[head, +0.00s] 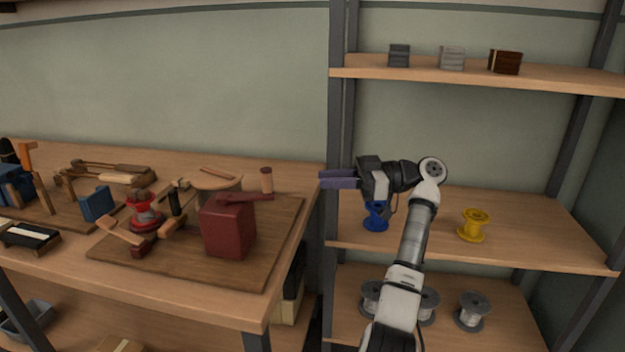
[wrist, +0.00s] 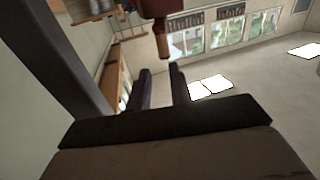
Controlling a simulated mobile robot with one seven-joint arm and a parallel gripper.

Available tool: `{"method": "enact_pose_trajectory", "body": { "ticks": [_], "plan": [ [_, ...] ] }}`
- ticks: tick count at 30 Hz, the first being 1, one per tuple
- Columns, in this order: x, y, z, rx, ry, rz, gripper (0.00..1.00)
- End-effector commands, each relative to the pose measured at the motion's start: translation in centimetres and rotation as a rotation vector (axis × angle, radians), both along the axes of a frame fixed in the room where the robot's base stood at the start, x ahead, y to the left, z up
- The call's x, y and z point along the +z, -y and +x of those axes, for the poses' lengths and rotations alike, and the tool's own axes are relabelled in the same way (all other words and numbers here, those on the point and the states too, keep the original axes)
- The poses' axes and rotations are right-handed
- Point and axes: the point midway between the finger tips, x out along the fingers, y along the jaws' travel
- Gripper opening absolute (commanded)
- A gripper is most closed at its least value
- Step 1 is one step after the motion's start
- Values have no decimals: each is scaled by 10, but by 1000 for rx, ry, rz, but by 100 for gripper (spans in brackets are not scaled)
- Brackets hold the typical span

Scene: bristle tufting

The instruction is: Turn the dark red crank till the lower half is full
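The dark red crank has a box-shaped body (head: 228,228) standing on a brown board on the bench. Its arm (head: 248,197) points right from the top and carries an upright wooden handle (head: 266,180). My gripper (head: 322,179) is to the right of the handle, at about its height, empty, with its fingers pointing left. In the wrist view, the handle (wrist: 162,42) is beyond the two separated fingertips (wrist: 160,71), apart from them. A red fixture (head: 145,213) stands left of the crank. The lower half and its filling cannot be made out.
A round wooden piece (head: 217,180) is behind the crank. Wooden tools and a blue block (head: 96,203) lie to the left. A shelf unit at right holds a blue spool (head: 376,217) under my gripper and a yellow spool (head: 473,226). Its dark post (head: 337,120) is close to my gripper.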

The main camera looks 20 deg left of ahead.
Motion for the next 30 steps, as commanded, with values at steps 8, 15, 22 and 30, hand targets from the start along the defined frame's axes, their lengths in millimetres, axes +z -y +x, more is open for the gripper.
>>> {"method": "enact_pose_trajectory", "body": {
  "ticks": [8,15,22,30],
  "plan": [
    [-45,-14,-13,-260,320,-33,0],
    [-67,-23,-54,-473,737,-89,0],
    [-48,-25,-118,-634,1168,-147,0],
    [-5,-18,-181,-758,1524,-204,0]
  ]
}}
